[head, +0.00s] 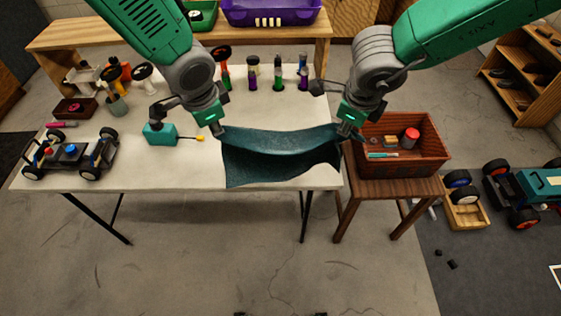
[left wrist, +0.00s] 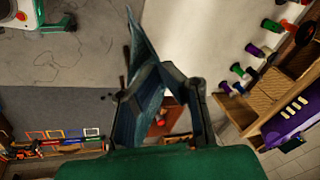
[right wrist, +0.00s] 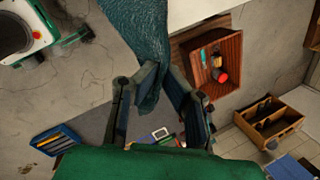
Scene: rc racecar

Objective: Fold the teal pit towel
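The teal towel (head: 280,145) hangs between my two grippers at the front right of the white table, its upper edge sagging slightly and its lower part drooping toward the table's front edge. My left gripper (head: 218,131) is shut on its left upper corner; the towel (left wrist: 146,40) also shows at the fingertips in the left wrist view. My right gripper (head: 347,132) is shut on its right upper corner, beside the wooden crate; the towel (right wrist: 144,35) runs up from those fingers in the right wrist view. Whether its bottom touches the table I cannot tell.
A wooden crate (head: 436,158) with small items stands on a stool at the right. Several coloured bottles (head: 278,80) line the back.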

